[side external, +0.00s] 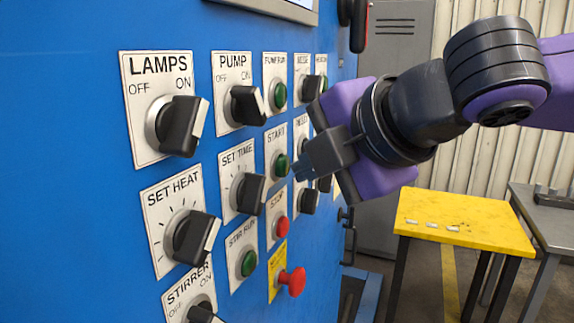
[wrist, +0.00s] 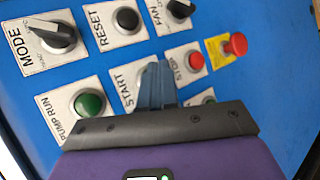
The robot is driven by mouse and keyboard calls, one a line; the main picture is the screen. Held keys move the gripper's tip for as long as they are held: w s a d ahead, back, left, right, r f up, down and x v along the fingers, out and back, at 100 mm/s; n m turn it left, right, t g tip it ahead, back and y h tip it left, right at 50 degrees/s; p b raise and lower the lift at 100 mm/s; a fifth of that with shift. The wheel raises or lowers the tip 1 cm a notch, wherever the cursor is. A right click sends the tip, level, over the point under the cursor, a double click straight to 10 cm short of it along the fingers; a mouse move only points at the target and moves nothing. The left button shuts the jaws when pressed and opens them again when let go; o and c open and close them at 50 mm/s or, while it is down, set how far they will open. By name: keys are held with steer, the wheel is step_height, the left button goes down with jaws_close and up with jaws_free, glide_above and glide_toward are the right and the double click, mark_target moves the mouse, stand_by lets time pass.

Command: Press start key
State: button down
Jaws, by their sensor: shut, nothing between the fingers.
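The START key is a round green button (side external: 281,165) on a white plate labelled START, on the blue panel in the side external view. In the wrist view its plate (wrist: 119,82) shows, but my fingers hide most or all of the button. My gripper (side external: 297,172) is shut and empty, with its blue fingertips pointing at the panel just right of the START button. It also shows in the wrist view (wrist: 157,68), with the fingers in front of the START plate. I cannot tell whether the tips touch the button.
The red STOP button (side external: 282,227) sits below START, and a red mushroom button (side external: 292,281) on a yellow plate is lower still. The green PUMP RUN button (wrist: 88,103) and black RESET button (wrist: 127,19) are close by. A yellow table (side external: 465,220) stands to the right.

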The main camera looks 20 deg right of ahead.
steer(key=shift+w+a, duration=0.15)
steer(key=shift+w, duration=0.05)
stand_by(0.3)
steer(key=shift+s, duration=0.1)
steer(key=shift+s+d, duration=0.5)
steer(key=shift+d, duration=0.05)
stand_by(0.3)
steer(key=s+d, duration=0.3)
steer(key=shift+s+d, duration=0.25)
steer(key=shift+s, duration=0.05)
stand_by(1.0)
